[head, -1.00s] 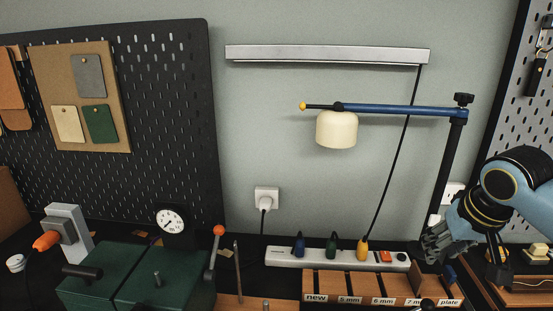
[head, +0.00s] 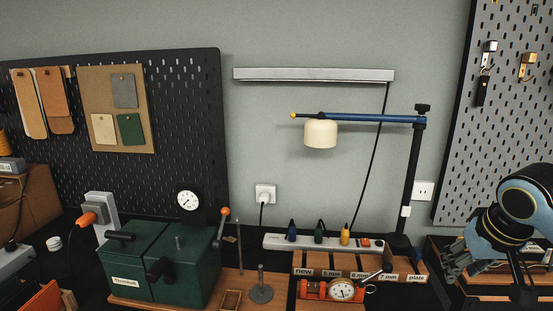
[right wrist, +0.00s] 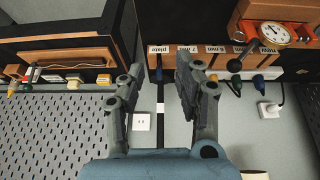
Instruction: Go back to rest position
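My right gripper (head: 455,258) is at the right side of the head view, beside the labelled wooden rack and over the dark area at the right. In the right wrist view its two fingers (right wrist: 155,95) are spread apart with nothing between them. My left gripper is in neither view now. The green press box (head: 165,262) with its orange-knobbed lever (head: 222,225) stands at the left of the head view.
The wooden rack (head: 345,262) has labelled slots, and a dial gauge (head: 342,290) sits at its front. A power strip (head: 310,243) with plugs lies behind it. A lamp (head: 320,133) hangs above. Pegboards (head: 185,110) stand at left and right.

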